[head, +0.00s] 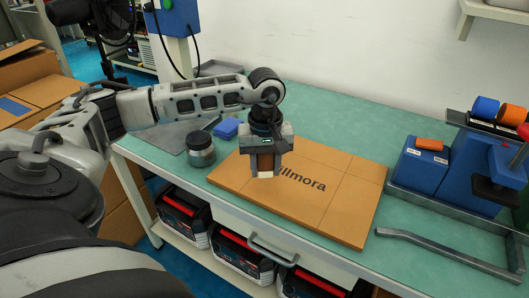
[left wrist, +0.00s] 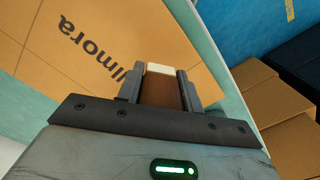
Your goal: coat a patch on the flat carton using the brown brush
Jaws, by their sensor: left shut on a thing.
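The flat carton (head: 335,205) lies on the green workbench with dark lettering on its top; it also fills much of the left wrist view (left wrist: 150,30). My left gripper (head: 264,170) is over the carton's left part, pointing down. It is shut on the brown brush (head: 265,162), whose pale tip (head: 265,173) points down. In the left wrist view the brush (left wrist: 160,92) sits between the two fingers, pale end outward. I cannot tell whether the tip touches the carton. My right gripper is not in view.
Blue boxes (head: 420,165) and a bent metal bar (head: 440,250) are at the right. Toolboxes (head: 240,255) sit below the bench. The bench's back strip is clear.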

